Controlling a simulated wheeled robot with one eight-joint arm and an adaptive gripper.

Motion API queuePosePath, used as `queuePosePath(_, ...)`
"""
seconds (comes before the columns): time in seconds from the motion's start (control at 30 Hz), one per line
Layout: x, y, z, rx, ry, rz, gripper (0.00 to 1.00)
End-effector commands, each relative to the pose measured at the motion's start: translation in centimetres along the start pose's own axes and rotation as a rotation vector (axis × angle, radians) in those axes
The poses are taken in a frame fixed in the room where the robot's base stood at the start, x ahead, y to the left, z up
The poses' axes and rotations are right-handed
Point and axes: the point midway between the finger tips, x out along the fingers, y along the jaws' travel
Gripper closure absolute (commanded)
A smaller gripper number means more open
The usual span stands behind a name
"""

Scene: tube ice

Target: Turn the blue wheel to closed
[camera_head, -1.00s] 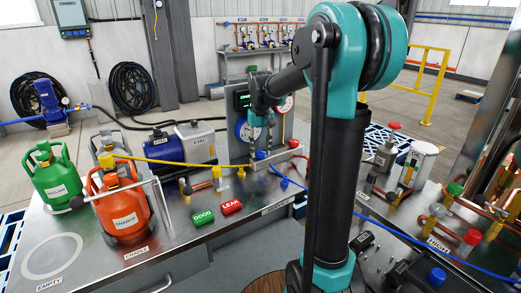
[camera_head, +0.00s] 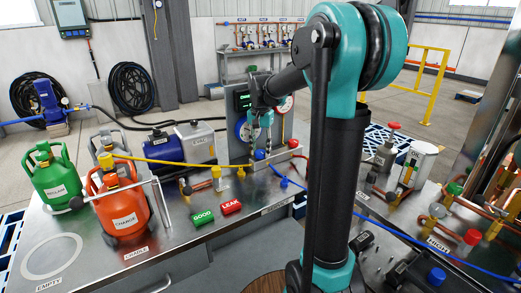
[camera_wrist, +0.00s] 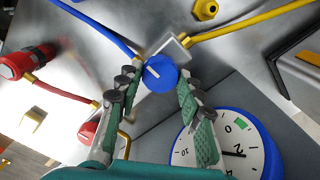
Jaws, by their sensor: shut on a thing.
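The blue wheel (camera_wrist: 160,74) is a round knob with a white line on its top. In the wrist view the line is slanted, its left end higher. It sits on a small grey block, between a blue hose and a yellow hose. My gripper (camera_wrist: 160,78) has one finger on each side of the wheel and is shut on it. In the head view the wheel (camera_head: 260,155) shows low under my gripper (camera_head: 260,148), in front of the gauge panel. The line is too small to read there.
A blue-rimmed gauge (camera_wrist: 228,150) stands close to the right finger. A red wheel (camera_wrist: 87,131) is to the left of my gripper. Green GOOD (camera_head: 203,218) and red LEAK (camera_head: 231,207) blocks lie on the bench (camera_head: 180,250). The orange cylinder (camera_head: 123,212) stands further left.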

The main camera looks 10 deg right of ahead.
Motion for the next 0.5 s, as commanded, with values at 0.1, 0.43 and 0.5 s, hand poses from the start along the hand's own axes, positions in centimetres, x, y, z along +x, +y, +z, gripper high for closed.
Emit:
queuePosePath(0.1,-0.03,-0.02,-0.04,0.013,0.001,0.0,0.92)
queuePosePath(0.43,-0.03,-0.02,-0.04,0.017,0.001,0.0,0.92)
queuePosePath(0.5,-0.03,-0.02,-0.04,0.017,0.001,0.0,0.62)
